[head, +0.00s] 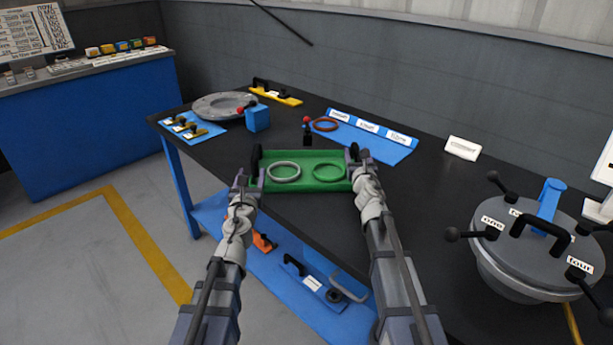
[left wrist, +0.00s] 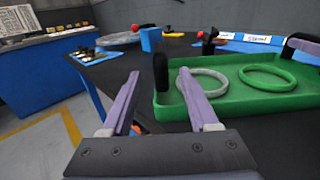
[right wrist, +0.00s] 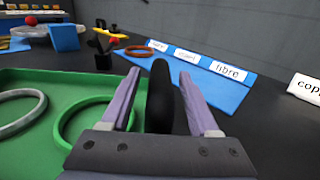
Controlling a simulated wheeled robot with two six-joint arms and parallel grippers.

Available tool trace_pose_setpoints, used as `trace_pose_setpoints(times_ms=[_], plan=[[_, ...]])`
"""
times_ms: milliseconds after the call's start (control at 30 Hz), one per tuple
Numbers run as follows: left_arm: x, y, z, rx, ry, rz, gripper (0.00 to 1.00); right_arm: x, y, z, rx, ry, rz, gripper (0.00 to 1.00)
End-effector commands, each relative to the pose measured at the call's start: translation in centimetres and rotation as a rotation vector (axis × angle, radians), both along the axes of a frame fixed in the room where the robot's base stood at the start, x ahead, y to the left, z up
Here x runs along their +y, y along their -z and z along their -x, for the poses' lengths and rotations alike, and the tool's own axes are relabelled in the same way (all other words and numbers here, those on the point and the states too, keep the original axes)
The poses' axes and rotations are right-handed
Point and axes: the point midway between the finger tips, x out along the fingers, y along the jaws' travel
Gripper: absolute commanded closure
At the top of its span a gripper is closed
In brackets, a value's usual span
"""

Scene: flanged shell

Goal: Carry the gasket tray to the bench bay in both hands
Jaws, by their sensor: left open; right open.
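The green gasket tray (head: 306,172) lies on the dark bench top, holding a grey ring (head: 284,171) and a green ring (head: 328,172). It has an upright black handle at each end. My left gripper (head: 250,179) is open at the tray's left end; in the left wrist view the left handle (left wrist: 160,72) stands just past the fingertips, in line with the gap. My right gripper (head: 361,158) is open at the right end; in the right wrist view the right handle (right wrist: 160,98) stands between its fingers. Neither gripper is closed on a handle.
Behind the tray lie a labelled blue mat (head: 372,136), a brown ring (head: 325,125) and a small black piece with a red knob. A blue block (head: 257,118) and grey flange (head: 223,105) sit back left. A lidded grey vessel (head: 525,256) stands at right. A lower blue shelf holds parts.

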Motion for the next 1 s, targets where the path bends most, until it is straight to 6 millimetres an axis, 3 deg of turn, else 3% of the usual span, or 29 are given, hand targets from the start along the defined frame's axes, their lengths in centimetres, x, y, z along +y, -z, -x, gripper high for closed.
trace_pose_setpoints(times_ms=[267, 700, 1000], plan=[[0.0, 0.0, 0.0, 0.000, 0.000, 0.000, 0.39, -0.1, 0.0, 2.8, 0.000, 0.000, 0.000, 0.39], [0.0, 0.0, 0.0, 0.000, 0.000, 0.000, 0.39, -0.2, 0.0, 11.2, 0.000, 0.000, 0.000, 0.39], [0.0, 0.0, 0.0, 0.000, 0.000, 0.000, 0.39, -0.3, 0.0, 11.9, 0.000, 0.000, 0.000, 0.39]])
